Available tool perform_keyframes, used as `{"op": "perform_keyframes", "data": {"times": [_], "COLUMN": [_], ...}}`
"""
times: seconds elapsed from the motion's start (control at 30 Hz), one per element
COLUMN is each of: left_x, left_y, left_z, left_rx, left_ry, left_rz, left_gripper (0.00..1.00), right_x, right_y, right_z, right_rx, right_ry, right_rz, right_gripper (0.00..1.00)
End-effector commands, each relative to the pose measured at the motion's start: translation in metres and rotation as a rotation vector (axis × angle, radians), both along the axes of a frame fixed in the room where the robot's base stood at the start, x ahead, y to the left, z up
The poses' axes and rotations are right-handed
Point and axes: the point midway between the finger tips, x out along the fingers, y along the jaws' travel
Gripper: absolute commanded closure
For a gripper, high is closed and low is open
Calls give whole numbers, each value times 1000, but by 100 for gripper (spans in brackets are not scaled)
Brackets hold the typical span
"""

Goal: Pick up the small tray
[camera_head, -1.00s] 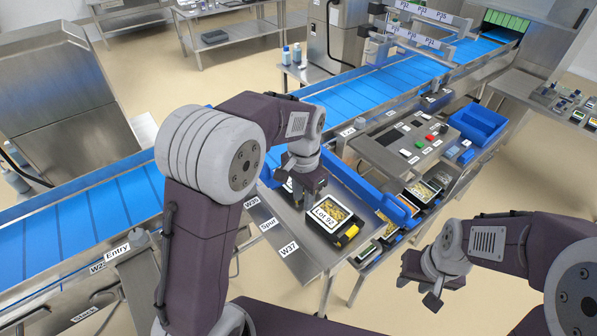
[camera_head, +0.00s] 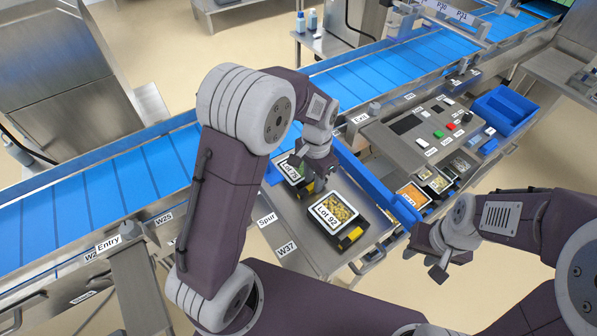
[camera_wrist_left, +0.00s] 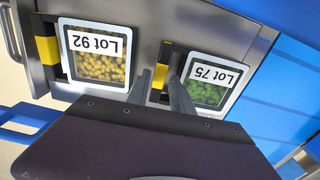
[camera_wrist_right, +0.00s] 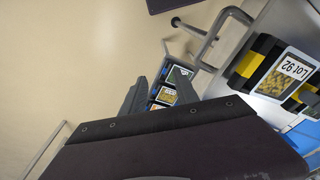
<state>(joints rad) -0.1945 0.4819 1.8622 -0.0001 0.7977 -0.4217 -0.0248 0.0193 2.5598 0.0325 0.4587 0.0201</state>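The Lot 75 tray (camera_head: 291,171), with green contents, sits on a steel shelf; it also shows in the left wrist view (camera_wrist_left: 207,93). It looks smaller than the Lot 92 tray (camera_head: 335,209), which has yellow contents (camera_wrist_left: 100,67) and sits beside it. Each tray has a black and yellow block at its side. My left gripper (camera_head: 315,181) is low beside the Lot 75 tray and partly covers it. In the left wrist view its open fingers (camera_wrist_left: 160,78) stand either side of that tray's yellow and black block (camera_wrist_left: 160,82). My right gripper (camera_head: 434,258) is open and empty over the floor.
A blue conveyor (camera_head: 125,187) runs behind the shelf (camera_head: 283,222). A control panel (camera_head: 415,133) and an empty blue bin (camera_head: 505,108) stand to the right. Lower filled trays (camera_head: 413,195) lie right of the shelf. A blue wall (camera_head: 362,180) borders the shelf's back right.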

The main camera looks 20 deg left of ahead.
Motion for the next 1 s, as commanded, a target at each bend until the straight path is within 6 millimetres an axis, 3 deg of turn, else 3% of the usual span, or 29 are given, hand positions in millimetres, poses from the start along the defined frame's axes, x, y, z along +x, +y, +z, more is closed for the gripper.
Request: {"op": "perform_keyframes", "data": {"times": [0.1, 0.23, 0.4, 0.5, 0.53, 0.87, 1.0], "left_x": [-2, -1, -1, -1, -1, 0, 1], "left_y": [2, 2, 2, 2, 2, 2, 1], "left_z": [-21, -31, -31, -31, -31, -29, -19], "left_rx": [1, 0, -1, -1, -1, 0, -1], "left_ry": [4, 0, -1, -1, -1, -2, -4], "left_rz": [1, 0, 0, 0, 0, 0, 0], "left_gripper": [73, 73, 73, 98, 100, 100, 100], "right_x": [0, 0, 0, 0, 0, 0, 0], "right_y": [0, 0, 0, 0, 0, 0, 0], "right_z": [3, 3, 3, 3, 3, 3, 2], "right_rx": [0, 0, 0, 0, 0, 0, 0], "right_ry": [0, 0, 0, 0, 0, 0, 0], "right_rz": [0, 0, 0, 0, 0, 0, 0], "right_gripper": [64, 64, 64, 64, 64, 64, 64]}}
